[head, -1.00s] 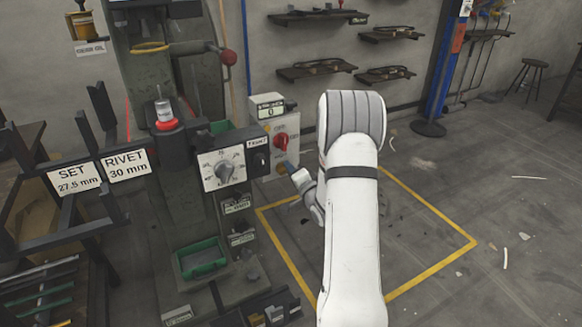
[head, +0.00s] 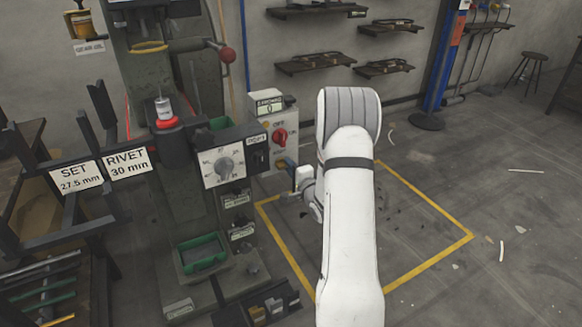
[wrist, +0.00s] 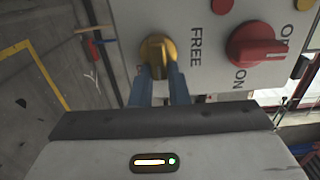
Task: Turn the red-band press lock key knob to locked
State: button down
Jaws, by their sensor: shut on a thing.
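In the wrist view, the yellow key knob (wrist: 153,46) sits on the grey control panel (wrist: 211,70), with the word FREE to its right. My gripper (wrist: 160,78) is shut on the knob, one blue finger on each side. The knob's bar runs up and down in this picture, across the direction to FREE. No locked mark is readable. In the head view, my gripper (head: 291,165) is at the lower right of the control box (head: 265,150), beside the press (head: 150,70). The knob is mostly hidden there.
A red ON/OFF knob (wrist: 254,44) is close beside the yellow knob; it also shows in the head view (head: 280,137). A counter box (head: 268,101) tops the panel. The yellow-outlined floor (head: 400,220) is clear.

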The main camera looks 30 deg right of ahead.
jog(key=c, duration=1.4)
grip_release()
jog(key=s+p, duration=0.1)
jog(key=s, duration=0.7)
jog(key=shift+d, duration=0.15)
jog(key=shift+f, duration=0.1)
